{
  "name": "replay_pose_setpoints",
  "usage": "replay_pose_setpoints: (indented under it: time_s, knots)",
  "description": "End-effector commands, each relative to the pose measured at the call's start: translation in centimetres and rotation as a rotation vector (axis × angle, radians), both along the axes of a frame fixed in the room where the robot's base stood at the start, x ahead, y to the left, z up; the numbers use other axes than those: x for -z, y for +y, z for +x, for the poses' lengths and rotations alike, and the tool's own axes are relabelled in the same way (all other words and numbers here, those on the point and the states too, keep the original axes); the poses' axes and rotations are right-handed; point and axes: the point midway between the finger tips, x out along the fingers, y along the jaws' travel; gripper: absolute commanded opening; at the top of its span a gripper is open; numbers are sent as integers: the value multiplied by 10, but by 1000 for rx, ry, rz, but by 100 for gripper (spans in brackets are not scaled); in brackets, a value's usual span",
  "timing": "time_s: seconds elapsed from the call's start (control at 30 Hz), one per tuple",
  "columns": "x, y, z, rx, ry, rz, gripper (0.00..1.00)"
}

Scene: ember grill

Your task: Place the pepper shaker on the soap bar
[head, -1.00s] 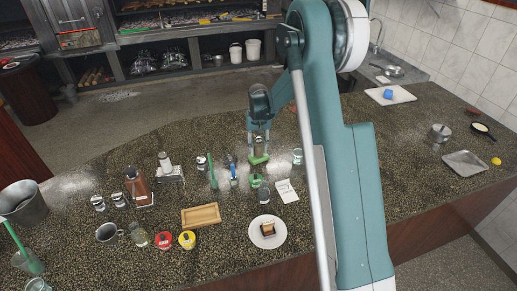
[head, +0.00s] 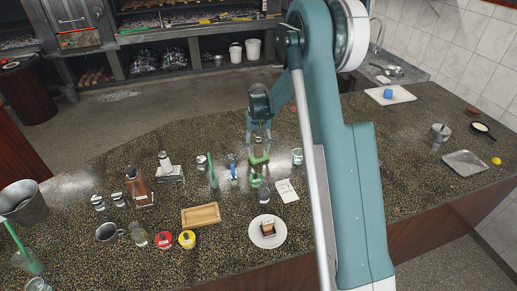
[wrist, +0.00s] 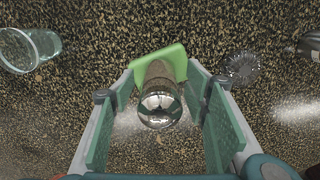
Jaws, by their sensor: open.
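The pepper shaker (wrist: 160,104), a small cylinder with a shiny metal top, stands upright between my jaws in the wrist view. Its base appears to rest on the bright green soap bar (wrist: 174,58), partly hidden behind the shaker. My gripper (wrist: 160,92) is open, one pad on each side of the shaker with gaps between. In the head view my gripper (head: 259,139) is around the shaker (head: 259,146) above the green soap bar (head: 258,159).
A clear glass (head: 297,157) stands to the right of the soap. A blue-handled brush (head: 232,170) is to the left. Nearer stand another green item (head: 255,180), a small shaker (head: 263,194) and a paper (head: 287,190). A plate with cake (head: 280,240) is at the front.

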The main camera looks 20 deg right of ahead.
Motion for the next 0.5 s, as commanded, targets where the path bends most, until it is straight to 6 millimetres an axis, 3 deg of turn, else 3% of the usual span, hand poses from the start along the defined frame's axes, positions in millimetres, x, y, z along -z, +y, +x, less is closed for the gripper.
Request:
replay_pose_setpoints:
  time_s: [0.27,0.5]
  knots:
    - [-27,0,0,0,0,0,46]
    - [-65,0,-1,0,0,0,46]
